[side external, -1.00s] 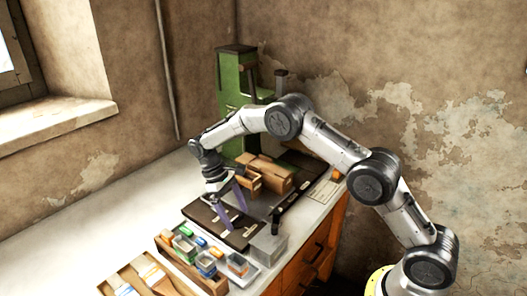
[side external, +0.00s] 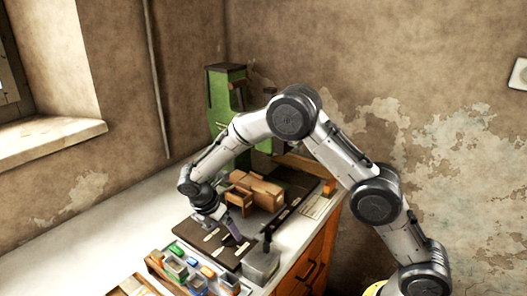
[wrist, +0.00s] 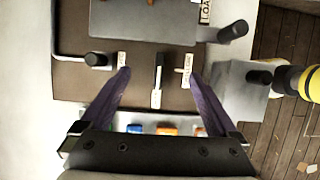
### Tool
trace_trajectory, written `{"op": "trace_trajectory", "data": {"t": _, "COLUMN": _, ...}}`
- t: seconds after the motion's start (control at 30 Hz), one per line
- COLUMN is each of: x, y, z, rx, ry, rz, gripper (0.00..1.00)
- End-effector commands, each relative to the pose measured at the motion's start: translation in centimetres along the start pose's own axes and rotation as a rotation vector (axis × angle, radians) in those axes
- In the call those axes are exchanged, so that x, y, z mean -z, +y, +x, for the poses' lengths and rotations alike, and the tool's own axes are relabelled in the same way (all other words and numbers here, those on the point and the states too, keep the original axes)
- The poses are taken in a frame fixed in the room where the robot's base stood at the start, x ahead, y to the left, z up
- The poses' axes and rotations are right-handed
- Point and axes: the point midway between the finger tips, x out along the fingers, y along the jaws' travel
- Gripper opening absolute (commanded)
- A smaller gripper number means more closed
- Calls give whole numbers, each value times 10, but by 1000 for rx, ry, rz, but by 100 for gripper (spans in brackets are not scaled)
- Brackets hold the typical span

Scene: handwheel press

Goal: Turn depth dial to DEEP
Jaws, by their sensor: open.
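In the wrist view, a slim dark pointer-like bar (wrist: 158,72) stands on the brown base plate (wrist: 75,85), with small white labels left of it (wrist: 122,60), right of it (wrist: 186,71) and below it (wrist: 155,98). It looks like the depth dial, but I cannot read the labels well enough to confirm this. My gripper (wrist: 160,75) is open, its purple fingers on either side of the bar with gaps showing. It also shows low over the plate in the side view (side external: 233,232). Whether the fingertips touch the plate is unclear.
A black knob on a bent rod (wrist: 97,59) is left of the fingers. A grey box (wrist: 228,92) with a black knob is close on the right. The green press (side external: 224,88) and wooden blocks (side external: 262,192) stand behind. Small coloured bins (side external: 178,268) are in front.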

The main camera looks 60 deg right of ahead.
Motion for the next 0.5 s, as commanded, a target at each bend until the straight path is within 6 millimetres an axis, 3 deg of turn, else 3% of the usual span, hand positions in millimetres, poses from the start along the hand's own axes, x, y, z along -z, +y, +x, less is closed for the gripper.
{"op": "trace_trajectory", "data": {"t": 0.5, "x": 1, "y": 1, "z": -95, "rx": -1, "ry": 1, "rz": 3, "gripper": 95}}
